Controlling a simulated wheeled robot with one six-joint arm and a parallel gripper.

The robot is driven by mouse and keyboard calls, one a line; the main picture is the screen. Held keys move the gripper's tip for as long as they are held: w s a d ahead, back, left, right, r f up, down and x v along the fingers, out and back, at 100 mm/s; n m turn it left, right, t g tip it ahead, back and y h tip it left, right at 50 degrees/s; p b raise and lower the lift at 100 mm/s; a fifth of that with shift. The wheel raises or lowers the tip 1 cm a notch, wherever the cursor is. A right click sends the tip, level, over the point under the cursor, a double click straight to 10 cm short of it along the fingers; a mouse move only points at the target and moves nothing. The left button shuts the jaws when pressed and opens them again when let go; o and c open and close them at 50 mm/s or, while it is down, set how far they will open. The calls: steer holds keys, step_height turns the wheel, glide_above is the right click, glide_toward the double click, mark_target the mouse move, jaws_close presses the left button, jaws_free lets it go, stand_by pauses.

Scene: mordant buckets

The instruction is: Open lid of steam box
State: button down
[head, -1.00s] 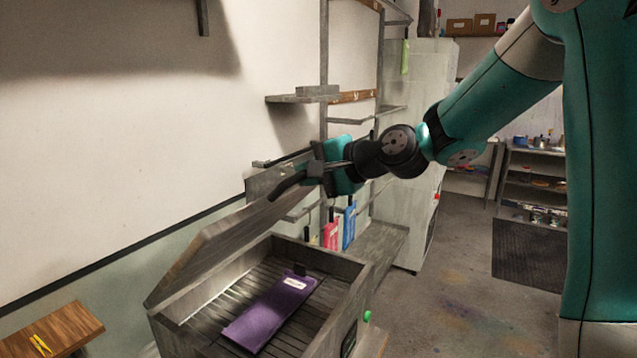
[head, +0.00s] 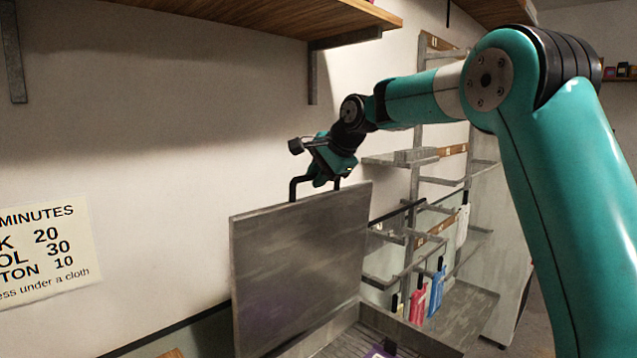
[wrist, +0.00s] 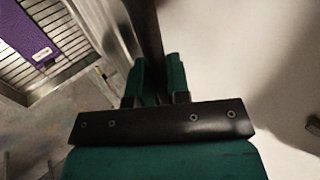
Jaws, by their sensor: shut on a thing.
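The steam box (head: 402,326) is at the bottom of the head view, mostly cut off by the frame. Its grey lid (head: 300,265) stands raised, close to upright, with its broad face toward me. A black handle (head: 294,188) rises from the lid's top edge. My gripper (head: 322,172) is at this handle and shut on it. In the wrist view, the fingers (wrist: 158,92) close around the dark handle bar (wrist: 147,30). A purple cloth piece (wrist: 29,36) lies on the slatted floor of the box at the upper left.
A wooden shelf (head: 240,18) hangs on the wall above the lid. A rack with metal shelves (head: 400,158) stands to the right, with pink (head: 417,304) and blue (head: 437,292) pieces hanging low on it. A sign (head: 45,250) is on the left wall.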

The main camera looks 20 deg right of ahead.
steer(key=shift+w+a+f+g, duration=0.15)
steer(key=shift+w+a+g, duration=0.25)
steer(key=shift+w, duration=0.25)
steer(key=shift+d, duration=0.1)
steer(key=c, duration=1.1)
jaws_free()
steer(key=v, duration=1.7)
steer(key=shift+s, duration=0.25)
